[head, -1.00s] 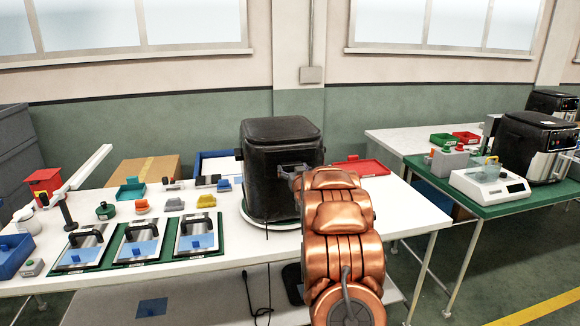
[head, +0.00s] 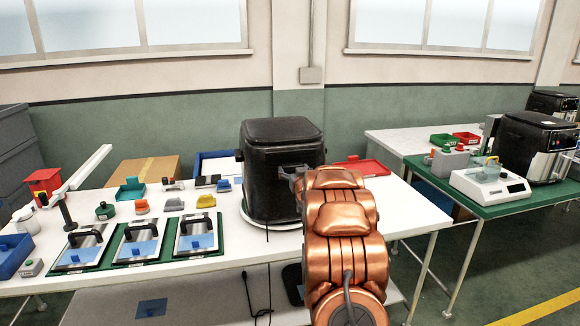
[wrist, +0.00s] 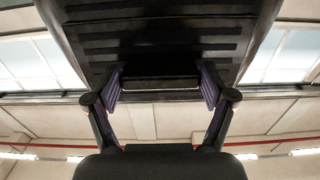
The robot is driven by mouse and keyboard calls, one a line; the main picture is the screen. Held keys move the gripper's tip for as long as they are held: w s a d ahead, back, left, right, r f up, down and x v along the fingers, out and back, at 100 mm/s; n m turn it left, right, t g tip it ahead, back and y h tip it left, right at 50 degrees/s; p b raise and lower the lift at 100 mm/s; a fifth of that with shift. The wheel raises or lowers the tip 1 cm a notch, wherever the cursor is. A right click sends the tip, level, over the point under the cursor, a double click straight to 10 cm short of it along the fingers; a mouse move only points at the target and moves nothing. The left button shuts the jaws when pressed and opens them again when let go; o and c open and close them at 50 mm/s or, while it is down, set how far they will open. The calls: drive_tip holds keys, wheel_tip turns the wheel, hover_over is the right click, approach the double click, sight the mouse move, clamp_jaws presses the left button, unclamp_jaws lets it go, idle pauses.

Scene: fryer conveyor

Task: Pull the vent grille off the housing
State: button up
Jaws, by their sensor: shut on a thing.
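The housing (head: 262,180) is a black fryer body with a rounded lid, standing upright on a round white base on the white table. In the wrist view the vent grille (wrist: 150,45) is a dark panel with several horizontal slots, straight ahead of my gripper. My gripper (wrist: 160,86) has its two fingers on either side of a dark block at the lower part of the grille, and is shut on it. In the head view my copper arm hides most of the grille side, and my gripper (head: 290,172) shows only partly at the housing's right side. I cannot see a gap between grille and housing.
Three panels with handles (head: 138,242) lie on green mats at the table's left. Small coloured parts, a blue bin (head: 14,254) and a red tray (head: 362,168) are around. A cord (head: 268,290) hangs at the table's front. A green table (head: 490,208) stands to the right.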

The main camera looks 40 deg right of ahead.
drive_tip(key=shift+s+a+f, duration=0.15)
drive_tip(key=shift+s+a, duration=0.1)
drive_tip(key=shift+s, duration=0.2)
idle(0.6)
drive_tip(key=shift+b+v, duration=1)
drive_tip(key=shift+v, duration=0.75)
drive_tip(key=shift+s+a, duration=0.1)
drive_tip(key=shift+s, duration=0.05)
drive_tip(key=shift+b+v, duration=0.5)
drive_tip(key=shift+v, duration=0.95)
